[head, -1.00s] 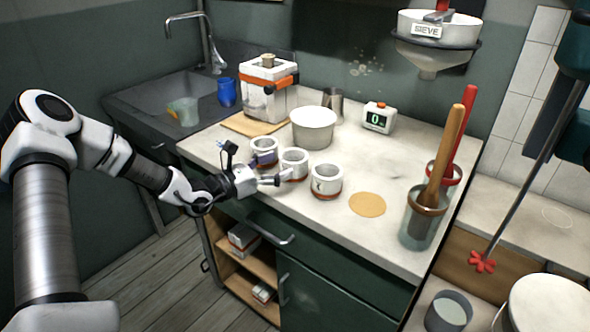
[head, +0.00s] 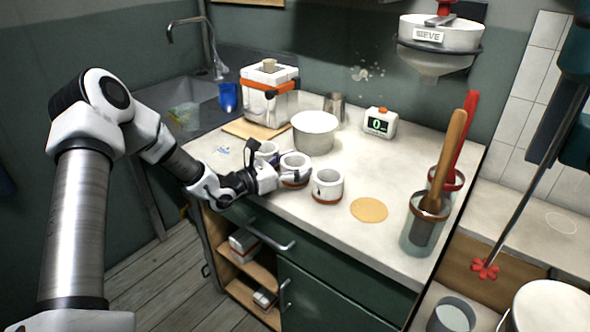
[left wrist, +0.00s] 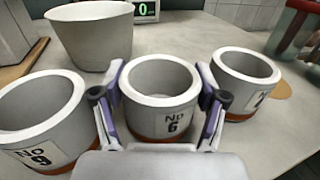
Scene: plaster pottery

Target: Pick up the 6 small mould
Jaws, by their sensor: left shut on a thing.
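Three small white moulds with orange-brown bases stand in a row on the counter. The middle one, the No 6 mould (left wrist: 165,105), reads "NO 6" in the left wrist view and also shows in the head view (head: 294,166). My left gripper (head: 288,170) is shut on it, one finger on each side. In the left wrist view my left gripper (left wrist: 161,105) has its fingers touching the mould's walls. The left mould (left wrist: 42,110) has a partly readable label. My right gripper is not in view.
A larger white pot (head: 315,132) stands behind the moulds. A tan disc (head: 369,210) lies to their right, and a glass jar with tools (head: 424,228) stands near the right edge. A scale display (head: 380,122) and a white-orange machine (head: 269,95) stand at the back.

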